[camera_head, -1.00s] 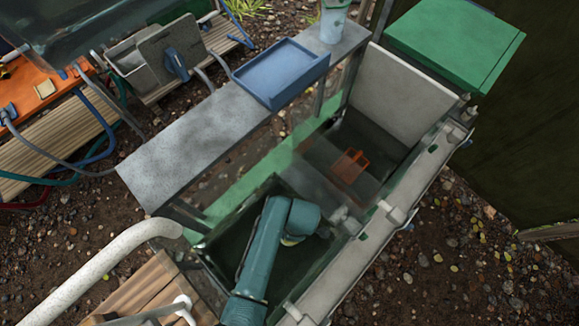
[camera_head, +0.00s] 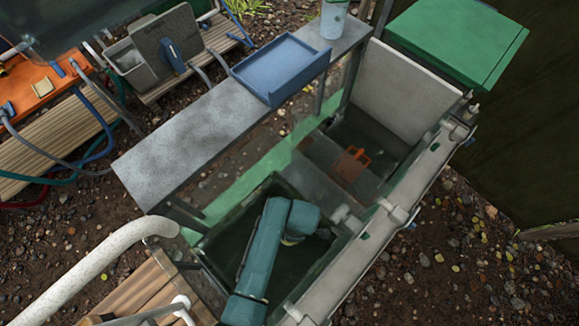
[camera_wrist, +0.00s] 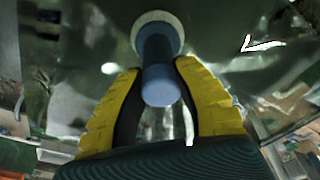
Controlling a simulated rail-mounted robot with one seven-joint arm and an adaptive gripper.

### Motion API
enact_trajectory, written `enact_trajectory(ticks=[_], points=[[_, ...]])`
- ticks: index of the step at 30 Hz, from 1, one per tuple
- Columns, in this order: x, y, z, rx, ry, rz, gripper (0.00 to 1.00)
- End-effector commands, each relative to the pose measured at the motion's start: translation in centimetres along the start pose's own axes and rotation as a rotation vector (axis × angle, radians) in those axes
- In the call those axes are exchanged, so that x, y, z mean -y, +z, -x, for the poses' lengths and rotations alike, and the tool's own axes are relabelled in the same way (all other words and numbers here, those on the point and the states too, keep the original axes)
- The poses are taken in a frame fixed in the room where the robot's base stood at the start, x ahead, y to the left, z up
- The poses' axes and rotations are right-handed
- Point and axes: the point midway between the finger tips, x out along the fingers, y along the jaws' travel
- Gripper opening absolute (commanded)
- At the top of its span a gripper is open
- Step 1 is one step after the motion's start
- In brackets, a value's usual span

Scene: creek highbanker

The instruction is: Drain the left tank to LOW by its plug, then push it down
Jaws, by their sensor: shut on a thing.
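The left tank (camera_head: 220,243) is a dark green open box at the lower middle of the head view, and my arm reaches down into it. In the wrist view, the plug is a blue cylinder (camera_wrist: 160,84) with a pale round collar at its far end, against a dark green, glossy surface. My gripper (camera_wrist: 158,66) has yellow-and-black fingers, one on each side of the plug, and is shut on it. The arm hides the gripper and plug in the head view. I cannot make out the tank's water level or a LOW mark.
An orange-brown item (camera_head: 351,164) sits in the compartment right of the left tank. A grey shelf (camera_head: 190,145) with a blue tray (camera_head: 280,68) runs behind the tanks. A green lid (camera_head: 458,40) is at upper right. A white pipe (camera_head: 95,270) curves at lower left.

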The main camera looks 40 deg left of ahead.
Motion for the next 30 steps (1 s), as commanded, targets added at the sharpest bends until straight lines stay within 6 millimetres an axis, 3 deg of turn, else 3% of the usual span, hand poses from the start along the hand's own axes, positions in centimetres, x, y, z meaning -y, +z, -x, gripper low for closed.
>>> enact_trajectory(ticks=[2, 3, 7, 16, 27, 30], points=[[0.0, 0.0, -0.6, -0.002, -0.001, 0.001, 0.00], [0.0, 0.0, -0.4, -0.002, 0.000, 0.001, 0.35], [0.0, 0.0, -0.4, -0.001, -0.001, 0.001, 0.60], [0.0, 0.0, 0.0, 0.000, 0.000, 0.000, 0.61], [0.0, -0.1, 5.2, 0.000, 0.000, 0.001, 0.61], [0.0, 0.1, 5.8, 0.000, 0.002, 0.001, 0.61]])
